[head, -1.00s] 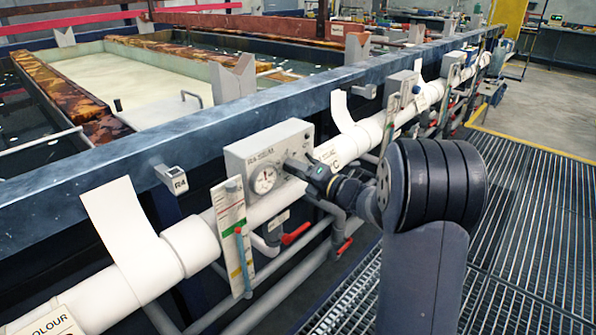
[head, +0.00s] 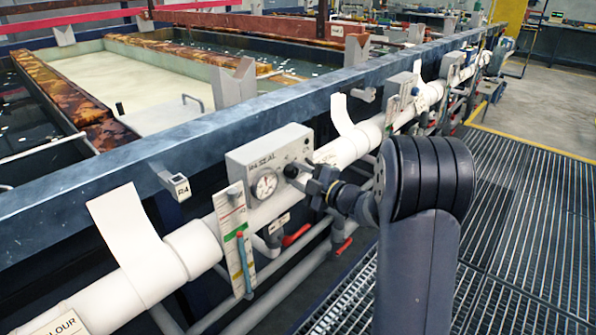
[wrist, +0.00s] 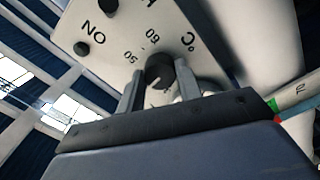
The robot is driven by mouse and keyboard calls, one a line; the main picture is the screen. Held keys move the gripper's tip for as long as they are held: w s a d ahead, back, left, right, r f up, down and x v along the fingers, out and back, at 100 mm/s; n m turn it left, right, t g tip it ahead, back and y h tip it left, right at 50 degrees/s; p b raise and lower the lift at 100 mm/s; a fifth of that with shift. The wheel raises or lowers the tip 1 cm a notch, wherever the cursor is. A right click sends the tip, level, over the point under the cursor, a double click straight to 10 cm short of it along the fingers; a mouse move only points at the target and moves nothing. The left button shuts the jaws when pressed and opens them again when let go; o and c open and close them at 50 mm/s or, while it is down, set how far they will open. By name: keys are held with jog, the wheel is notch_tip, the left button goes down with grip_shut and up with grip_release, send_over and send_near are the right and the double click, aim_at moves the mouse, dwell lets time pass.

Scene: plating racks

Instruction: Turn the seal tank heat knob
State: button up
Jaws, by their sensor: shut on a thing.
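The grey control box (head: 240,160), marked R4 SEAL, is mounted by the tank's front rail in the head view. A round gauge (head: 264,184) is on its face. My gripper (head: 303,176) is at the box's right side. In the wrist view the dark heat knob (wrist: 158,67) sits between the two fingers of my gripper (wrist: 158,78), which is shut on it. The panel (wrist: 115,45) shows 50, 60, °C and ON near the knob. The knob's lower part and any pointer mark are hidden or too dark to read.
A thick white pipe (head: 190,247) runs below the rail (head: 110,160). A striped label plate (head: 233,240) and red-handled valves (head: 296,235) are below and left of my gripper. Metal grating (head: 520,220) covers the floor at right.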

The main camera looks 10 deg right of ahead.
jog(key=m+p, duration=0.3)
jog(key=m, duration=0.3)
jog(key=shift+r, duration=0.1)
jog(key=m+p, duration=0.2)
jog(key=m, duration=0.2)
jog(key=shift+m+p, duration=0.3)
jog(key=shift+p, duration=0.1)
jog(key=shift+m+p, duration=0.55)
jog(key=shift+m, duration=0.55)
jog(key=shift+f, duration=0.2)
jog(key=o, duration=1)
jog(key=shift+r, duration=0.1)
jog(key=shift+c, duration=0.2)
jog(key=shift+d, duration=0.1)
jog(key=v, duration=1)
jog(key=shift+s+d+b, duration=0.15)
jog(key=shift+s+b, duration=0.15)
jog(key=shift+s, duration=0.05)
